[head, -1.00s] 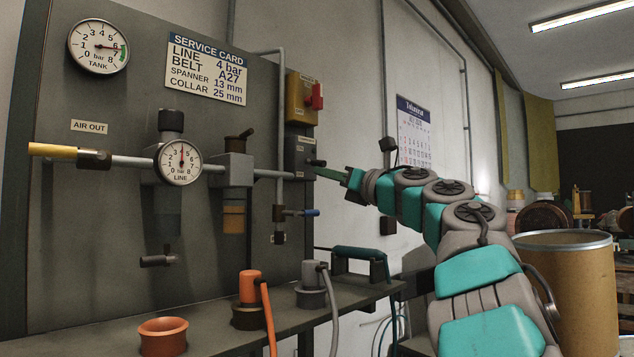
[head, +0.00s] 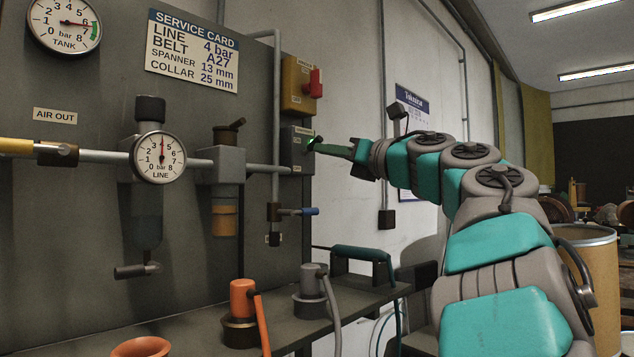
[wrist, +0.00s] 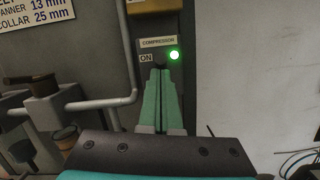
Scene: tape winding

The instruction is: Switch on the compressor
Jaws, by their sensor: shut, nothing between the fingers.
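The compressor switch box (head: 296,155) is a grey box on the right edge of the panel, below a yellow box. In the wrist view its label (wrist: 158,41) reads COMPRESSOR, with an ON plate (wrist: 146,58) under it. A green lamp (wrist: 174,55) glows at its upper right; the glow also shows in the head view. My gripper (head: 320,148) is shut and empty, with its green fingers pointing at the box. In the wrist view the fingertips (wrist: 160,70) lie beside the ON plate, just below a dark stub. The fingers hide most of the switch; I cannot tell if they touch it.
The yellow box (head: 298,87) has a red handle. The tank gauge (head: 65,25), line gauge (head: 158,157) and pipes fill the panel left of the box. A bench (head: 190,325) with hose fittings stands below. Bare wall lies to the right.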

